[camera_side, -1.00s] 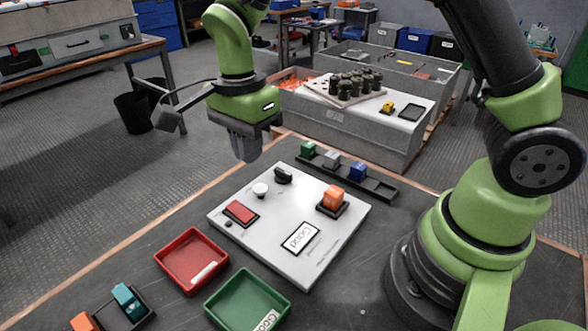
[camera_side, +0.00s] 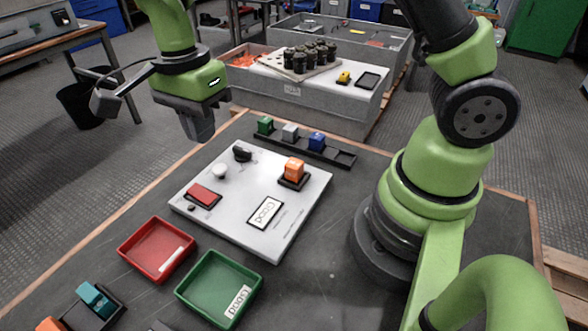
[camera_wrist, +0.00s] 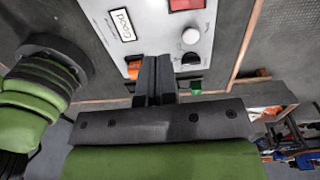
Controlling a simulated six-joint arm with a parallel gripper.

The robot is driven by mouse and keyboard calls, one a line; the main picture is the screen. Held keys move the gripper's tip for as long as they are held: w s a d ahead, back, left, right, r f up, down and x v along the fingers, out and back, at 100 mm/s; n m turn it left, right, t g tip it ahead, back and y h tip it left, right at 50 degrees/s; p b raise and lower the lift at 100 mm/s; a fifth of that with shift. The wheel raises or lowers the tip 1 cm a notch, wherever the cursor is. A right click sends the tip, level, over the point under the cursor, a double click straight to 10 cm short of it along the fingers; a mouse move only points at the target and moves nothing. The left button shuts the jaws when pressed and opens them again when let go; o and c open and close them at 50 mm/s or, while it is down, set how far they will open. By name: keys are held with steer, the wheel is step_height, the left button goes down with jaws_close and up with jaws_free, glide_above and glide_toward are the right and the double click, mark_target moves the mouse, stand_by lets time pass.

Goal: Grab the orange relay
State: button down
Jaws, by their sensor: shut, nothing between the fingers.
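The orange relay (camera_side: 294,167) sits upright in a dark socket on the white board (camera_side: 245,228), near its back right side. In the wrist view a small part of an orange block (camera_wrist: 134,69) shows left of my fingers, partly covered by them. My gripper (camera_side: 198,135) hangs above and beyond the board's back left side, clear of the relay. It is shut and empty; the wrist view shows its fingers (camera_wrist: 155,62) together. A second orange block (camera_side: 49,325) is cut off at the bottom left of the side view.
A dark rail (camera_side: 339,157) behind the board holds green, grey and blue blocks. The board carries a red block (camera_side: 202,195), a white knob (camera_side: 220,171) and a black knob (camera_side: 242,153). Red (camera_side: 130,250) and green (camera_side: 188,296) trays stand in front. A teal block (camera_side: 95,298) is at lower left.

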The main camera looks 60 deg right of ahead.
steer(key=c, duration=0.7)
jaws_free()
steer(key=s+d+f+n, duration=0.1)
steer(key=s+d+n, duration=0.1)
steer(key=n, duration=0.4)
steer(key=s+d+f+n, duration=0.1)
steer(key=s+d+n, duration=0.2)
steer(key=d+n, duration=0.2)
steer(key=s+d+f+n+g, duration=0.1)
steer(key=s+d+n, duration=0.1)
steer(key=d+n, duration=0.2)
steer(key=shift+s+d+f+n, duration=0.1)
steer(key=shift+n, duration=0.65)
steer(key=shift+s+f+n, duration=0.1)
steer(key=shift+n, duration=0.65)
glide_above(294, 163)
steer(key=f, duration=0.4)
steer(key=shift+w+a+f, duration=0.1)
steer(key=shift+w+a, duration=0.15)
steer(key=shift+w, duration=0.05)
steer(key=shift+s+d+f, duration=0.15)
steer(key=shift+f, duration=1.25)
steer(key=shift+s+d+f, duration=0.1)
steer(key=shift+s+f, duration=0.05)
steer(key=shift+f, duration=1.25)
